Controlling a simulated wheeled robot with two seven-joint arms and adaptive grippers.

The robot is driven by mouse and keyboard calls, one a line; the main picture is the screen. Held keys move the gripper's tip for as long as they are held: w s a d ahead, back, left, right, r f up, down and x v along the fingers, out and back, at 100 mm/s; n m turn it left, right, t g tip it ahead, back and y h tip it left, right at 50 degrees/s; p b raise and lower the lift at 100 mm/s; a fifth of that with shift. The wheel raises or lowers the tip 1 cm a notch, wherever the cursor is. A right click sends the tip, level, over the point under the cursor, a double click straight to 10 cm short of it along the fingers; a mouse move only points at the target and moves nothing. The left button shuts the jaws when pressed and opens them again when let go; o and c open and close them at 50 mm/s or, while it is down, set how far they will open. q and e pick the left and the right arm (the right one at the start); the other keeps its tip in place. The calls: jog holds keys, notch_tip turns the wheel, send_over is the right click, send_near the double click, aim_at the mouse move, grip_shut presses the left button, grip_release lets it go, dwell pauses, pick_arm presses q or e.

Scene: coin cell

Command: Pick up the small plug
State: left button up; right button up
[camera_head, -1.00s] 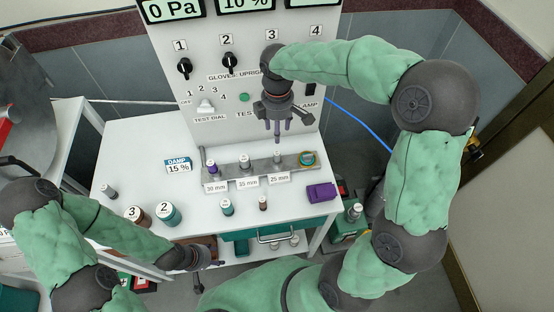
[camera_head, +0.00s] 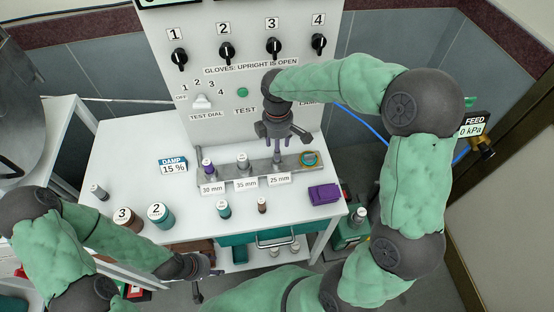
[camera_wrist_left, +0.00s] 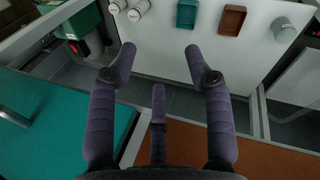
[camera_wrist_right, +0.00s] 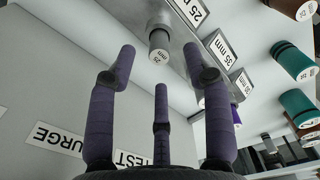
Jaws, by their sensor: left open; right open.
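The small plug (camera_head: 277,158) is a grey cylinder standing upright in the metal rack behind the "25 mm" label. In the right wrist view its marked end (camera_wrist_right: 158,45) shows between and beyond the fingertips. My right gripper (camera_head: 283,142) is open just above this plug, its fingers spread around its line; I see no contact. My left gripper (camera_head: 207,283) is open and empty in front of the table, low at the left.
The knob panel (camera_head: 235,90) rises behind the rack.

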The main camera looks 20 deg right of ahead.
notch_tip(320, 180, down, 5)
jog(key=shift+w+f+b, duration=0.1)
jog(key=shift+b, duration=1.05)
jog(key=shift+c, duration=0.3)
grip_shut()
